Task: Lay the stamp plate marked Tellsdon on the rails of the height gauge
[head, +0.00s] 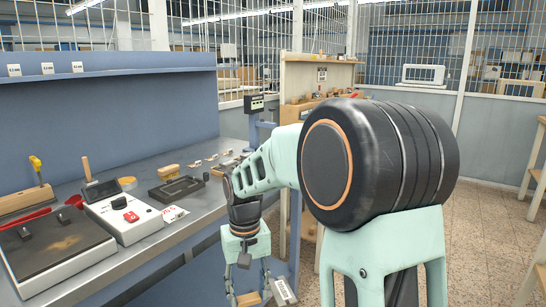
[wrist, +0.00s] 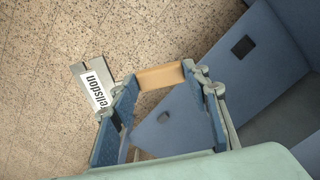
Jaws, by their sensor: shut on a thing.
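My gripper (head: 250,292) hangs low in front of the bench's right end. In the wrist view my gripper (wrist: 160,85) is shut on a tan bar that spans its fingertips. The stamp plate (wrist: 80,70) shows as grey metal with a white label reading "ellsdon", its first letter hidden, just outside the left finger. The label side of the stamp plate also shows at the bottom of the head view (head: 284,291). How bar and plate join is hidden. A blue post with a small display (head: 255,103) behind my arm looks like the height gauge; its rails cannot be made out.
The grey bench (head: 140,180) runs along the left. On it are a white stamping device (head: 122,215), a dark tray (head: 176,190) and several small blocks. A blue panel (wrist: 250,50) lies close to my gripper's right. Speckled floor (wrist: 90,30) is open to the left.

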